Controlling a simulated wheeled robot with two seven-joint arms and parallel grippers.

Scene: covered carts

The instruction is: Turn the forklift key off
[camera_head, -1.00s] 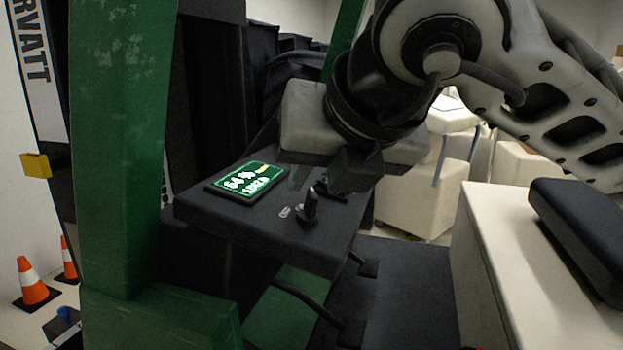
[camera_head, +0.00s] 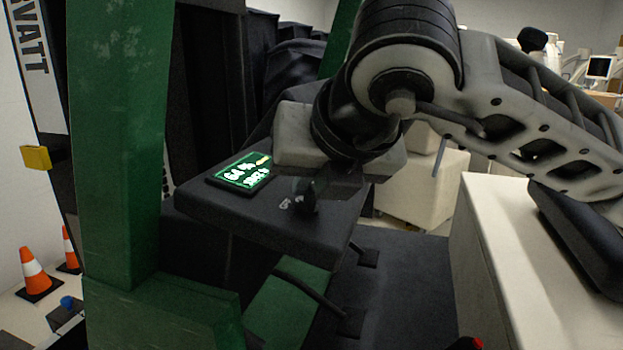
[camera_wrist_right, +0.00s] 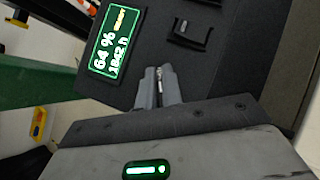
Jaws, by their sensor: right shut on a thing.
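The forklift key (camera_head: 309,197) is a small dark upright piece on the black dashboard (camera_head: 235,222), beside a small white marking. My right gripper (camera_head: 308,185) reaches down over the dashboard with its fingers at the key. In the right wrist view the two grey fingers (camera_wrist_right: 159,88) are closed together around a thin metallic piece (camera_wrist_right: 159,76), which is the key; most of it is hidden between them. A lit green display (camera_head: 243,171) on the dashboard reads 64 %; it also shows in the right wrist view (camera_wrist_right: 113,42). My left gripper is not in view.
A green forklift post (camera_head: 115,150) stands at the left of the dashboard. A black switch (camera_wrist_right: 190,32) sits on the panel near the fingers. A white cabinet (camera_head: 500,260) stands at right. Orange cones (camera_head: 35,272) stand on the floor at far left.

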